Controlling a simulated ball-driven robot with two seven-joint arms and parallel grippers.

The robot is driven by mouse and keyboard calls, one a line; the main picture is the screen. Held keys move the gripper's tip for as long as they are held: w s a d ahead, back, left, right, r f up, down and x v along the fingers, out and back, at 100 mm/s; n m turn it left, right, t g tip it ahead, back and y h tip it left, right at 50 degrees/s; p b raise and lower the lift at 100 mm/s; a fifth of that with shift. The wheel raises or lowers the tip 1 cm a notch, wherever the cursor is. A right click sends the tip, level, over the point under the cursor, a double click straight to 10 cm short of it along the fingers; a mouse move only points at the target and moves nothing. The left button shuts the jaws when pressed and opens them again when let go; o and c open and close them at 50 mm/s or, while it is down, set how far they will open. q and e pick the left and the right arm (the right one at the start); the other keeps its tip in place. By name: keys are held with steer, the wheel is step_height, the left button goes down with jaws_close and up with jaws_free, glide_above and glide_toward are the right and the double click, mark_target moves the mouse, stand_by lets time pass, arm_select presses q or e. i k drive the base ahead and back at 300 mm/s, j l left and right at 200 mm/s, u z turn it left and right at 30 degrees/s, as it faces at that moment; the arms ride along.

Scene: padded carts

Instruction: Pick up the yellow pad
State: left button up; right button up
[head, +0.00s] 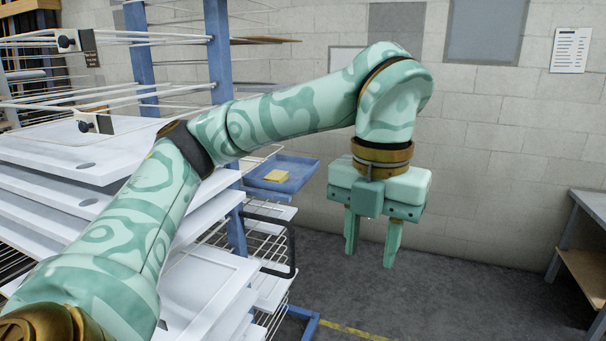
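The yellow pad (276,176) is a small, flat, square block. It lies on a blue tray (295,185) at the end of the rack, left of my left gripper. My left gripper (370,258) points down, with a gap between its two fingers and nothing between them. It hangs to the right of the tray in the picture, apart from the pad. My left arm crosses the view from the lower left and covers part of the rack. My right gripper is not in view.
A rack with blue posts (218,60), wire shelves and stacked white panels (50,150) fills the left side. A black handle (292,245) sticks out below the tray. A bench (590,205) stands at the right edge. Grey floor (440,300) between them is clear.

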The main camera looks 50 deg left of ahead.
mark_target(278, 176)
steer(key=i+u, duration=0.3)
steer(key=i, duration=0.5)
steer(key=i+u, duration=0.35)
steer(key=i, duration=0.4)
steer(key=i+u, duration=0.25)
steer(key=i, duration=0.3)
steer(key=i+l+u, duration=0.25)
steer(key=i, duration=0.3)
steer(key=i+u, duration=0.2)
steer(key=u, duration=0.2)
steer(key=i+u, duration=0.2)
steer(key=u, duration=0.15)
steer(key=i+u, duration=0.15)
steer(key=u, duration=0.25)
steer(key=i+l+u, duration=0.15)
steer(key=u, duration=0.25)
steer(key=i+u, duration=0.35)
steer(key=i+l+u, duration=0.1)
steer(key=u, duration=0.2)
